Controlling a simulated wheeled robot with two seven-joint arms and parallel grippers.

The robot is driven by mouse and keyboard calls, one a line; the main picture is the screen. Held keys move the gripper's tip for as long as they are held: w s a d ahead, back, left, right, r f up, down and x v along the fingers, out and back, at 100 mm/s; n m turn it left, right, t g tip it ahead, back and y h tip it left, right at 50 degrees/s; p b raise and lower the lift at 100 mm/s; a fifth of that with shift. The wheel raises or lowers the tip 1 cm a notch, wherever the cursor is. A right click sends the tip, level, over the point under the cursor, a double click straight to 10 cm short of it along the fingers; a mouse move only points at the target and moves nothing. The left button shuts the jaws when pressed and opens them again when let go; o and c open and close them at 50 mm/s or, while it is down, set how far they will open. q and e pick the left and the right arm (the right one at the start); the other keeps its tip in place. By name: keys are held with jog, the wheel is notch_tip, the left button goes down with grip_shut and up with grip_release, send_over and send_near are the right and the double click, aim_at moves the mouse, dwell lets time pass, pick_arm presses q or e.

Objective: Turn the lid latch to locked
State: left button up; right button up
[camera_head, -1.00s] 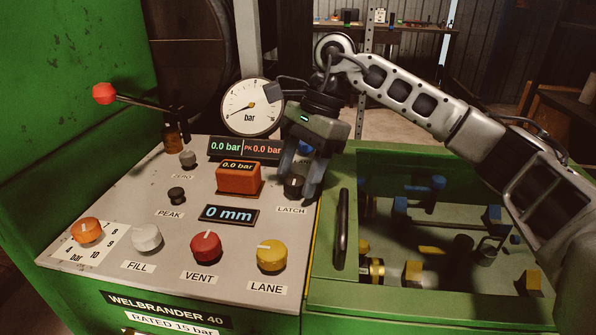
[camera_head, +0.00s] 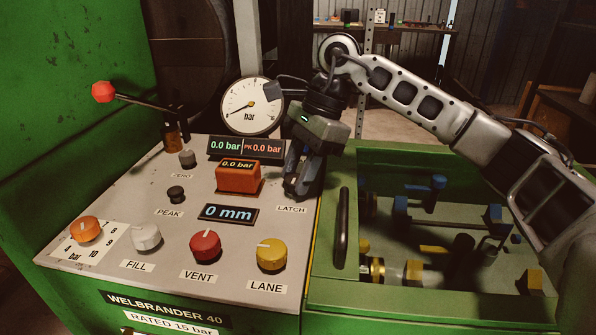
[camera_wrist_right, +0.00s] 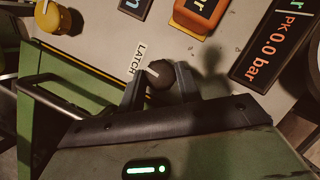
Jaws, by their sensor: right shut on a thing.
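The lid latch is a dark round knob with a pale pointer mark, beside the LATCH label (camera_head: 291,209). It shows between my fingers in the right wrist view (camera_wrist_right: 159,76), with its mark toward the label side. My right gripper (camera_head: 298,188) comes down on it from above and is shut on it. In the head view the fingers hide most of the knob. The lid (camera_head: 345,290) is a green frame with a dark handle (camera_head: 341,228), lying over the bay to the right of the panel. My left gripper is not in view.
A pressure gauge (camera_head: 251,106) and a red-tipped lever (camera_head: 103,92) rise behind the panel. The front of the panel is clear of my arm.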

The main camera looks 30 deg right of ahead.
jog(key=m, duration=0.2)
jog(key=m+t+b, duration=0.1)
jog(key=m, duration=0.1)
jog(key=shift+s+t, duration=0.1)
jog(key=shift+t, duration=0.2)
jog(key=m, duration=0.2)
jog(key=m+t+h+b, duration=0.1)
jog(key=m, duration=0.1)
jog(key=shift+s+a+m+t, duration=0.1)
jog(key=shift+m+t, duration=0.2)
jog(key=shift+m, duration=0.1)
jog(key=m+h+b, duration=0.1)
jog(key=m, duration=0.2)
jog(key=shift+a+m+t, duration=0.1)
jog(key=shift+m+t, duration=0.2)
jog(key=shift+t, duration=0.1)
jog(key=shift+s+m+t+h+b, duration=0.15)
jog(key=shift+m+h, duration=0.3)
jog(key=shift+m, duration=0.55)
jog(key=shift+w+m+t+h+b, duration=0.15)
jog(key=shift+m+h, duration=0.3)
jog(key=shift+m, duration=0.55)
jog(key=shift+s, duration=0.1)
jog(key=o, duration=1)
jog(key=shift+r, duration=0.15)
